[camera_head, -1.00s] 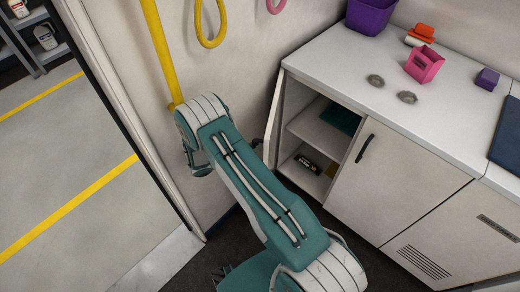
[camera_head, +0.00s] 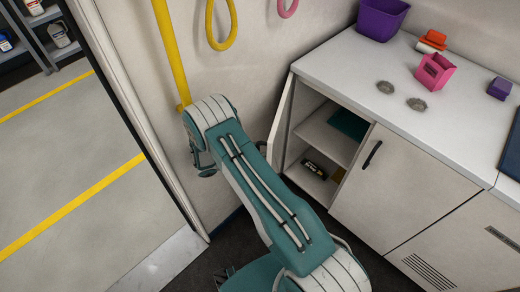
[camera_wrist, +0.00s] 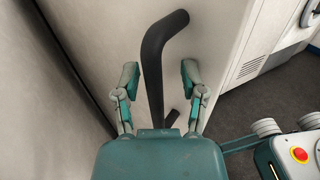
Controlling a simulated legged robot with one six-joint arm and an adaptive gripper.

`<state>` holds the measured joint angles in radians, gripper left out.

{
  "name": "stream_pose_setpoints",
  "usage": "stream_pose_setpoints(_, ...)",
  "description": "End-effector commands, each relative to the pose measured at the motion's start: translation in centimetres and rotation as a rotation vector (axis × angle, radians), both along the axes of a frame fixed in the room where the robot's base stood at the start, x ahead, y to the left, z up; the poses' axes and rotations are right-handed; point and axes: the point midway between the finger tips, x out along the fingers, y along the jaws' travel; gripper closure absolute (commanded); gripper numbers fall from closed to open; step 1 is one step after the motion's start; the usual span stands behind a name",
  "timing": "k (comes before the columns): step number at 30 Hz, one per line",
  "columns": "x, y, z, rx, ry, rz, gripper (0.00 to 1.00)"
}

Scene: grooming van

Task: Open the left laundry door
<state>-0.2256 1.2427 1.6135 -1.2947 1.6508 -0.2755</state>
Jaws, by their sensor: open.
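The left laundry door (camera_head: 282,122) is a pale panel standing swung out from the left end of the white cabinet, with its compartment open to view. Its dark bar handle (camera_wrist: 152,70) stands out from the panel in the wrist view. My gripper (camera_wrist: 159,72) is open, with one teal finger on each side of the handle. The handle runs between the fingers, and I see a gap on both sides. The door panel also fills the middle of the wrist view (camera_wrist: 217,40). In the head view my arm hides most of the gripper.
The open compartment (camera_head: 325,140) holds a dark green item and a small dark-and-yellow box. The right cabinet door (camera_head: 400,190) is shut. A purple bin (camera_head: 381,18) and a pink holder (camera_head: 434,72) stand on the countertop (camera_head: 350,68). A yellow pole (camera_head: 170,50) rises by the doorway at left.

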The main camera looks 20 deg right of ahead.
Motion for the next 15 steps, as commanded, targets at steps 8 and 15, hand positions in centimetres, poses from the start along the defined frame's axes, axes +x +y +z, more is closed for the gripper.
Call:
stream_pose_setpoints(8,0.1,0.0,4.6,-0.001,-0.004,0.0,0.46)
stream_pose_setpoints(15,0.1,0.0,8.9,-0.005,-0.009,0.002,0.46)
